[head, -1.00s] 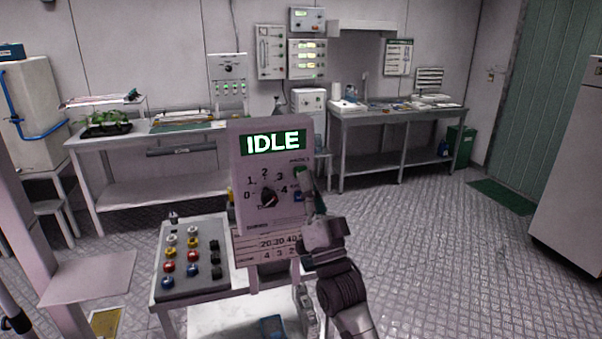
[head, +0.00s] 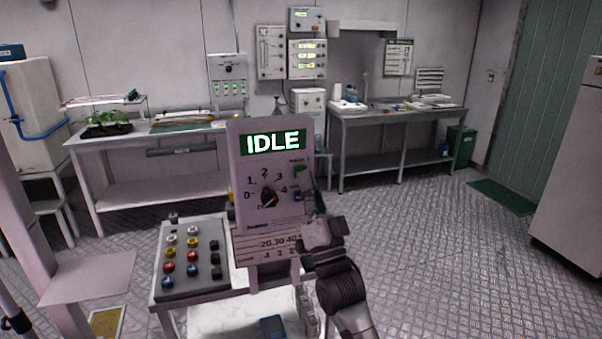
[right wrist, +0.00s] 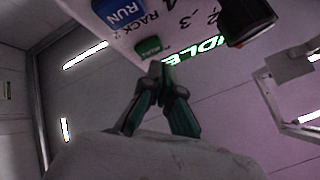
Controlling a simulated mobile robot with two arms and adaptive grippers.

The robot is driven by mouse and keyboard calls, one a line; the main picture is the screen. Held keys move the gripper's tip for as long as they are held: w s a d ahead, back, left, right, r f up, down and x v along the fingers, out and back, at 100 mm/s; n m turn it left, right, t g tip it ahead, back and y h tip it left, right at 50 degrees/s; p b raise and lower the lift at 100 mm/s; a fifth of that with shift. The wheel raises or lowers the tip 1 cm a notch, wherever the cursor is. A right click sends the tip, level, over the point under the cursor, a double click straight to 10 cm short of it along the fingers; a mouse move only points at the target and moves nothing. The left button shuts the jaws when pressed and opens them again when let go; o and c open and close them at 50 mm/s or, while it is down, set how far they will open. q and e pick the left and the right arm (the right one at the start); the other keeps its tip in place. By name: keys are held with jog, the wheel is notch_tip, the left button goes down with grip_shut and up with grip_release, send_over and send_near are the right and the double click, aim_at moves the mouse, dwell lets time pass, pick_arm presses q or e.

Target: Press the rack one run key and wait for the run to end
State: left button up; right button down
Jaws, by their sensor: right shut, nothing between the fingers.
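The control panel (head: 244,190) stands upright in the middle of the head view. Its green display (head: 272,142) reads IDLE, with a dark dial (head: 268,197) below it. A green key (head: 299,169) and a blue key (head: 297,196) sit near its right edge. My left gripper is out of view.
A sloped box (head: 158,292) with several coloured buttons stands left of the panel. Benches with equipment, such as the right bench (head: 392,117), line the back wall. The floor at right is open, up to a tall cabinet (head: 575,170).

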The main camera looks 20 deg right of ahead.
jog(key=shift+w, duration=0.3)
jog(key=shift+w+b, duration=0.3)
jog(key=shift+w, duration=0.15)
dwell(0.6)
jog(key=shift+s, duration=0.2)
jog(key=shift+s+p, duration=0.4)
jog(key=shift+s, duration=0.3)
jog(key=s+p, duration=0.1)
jog(key=s, duration=0.4)
jog(key=shift+d+p, duration=0.1)
jog(key=shift+p, duration=0.3)
jog(key=shift+f, duration=0.1)
dwell(0.3)
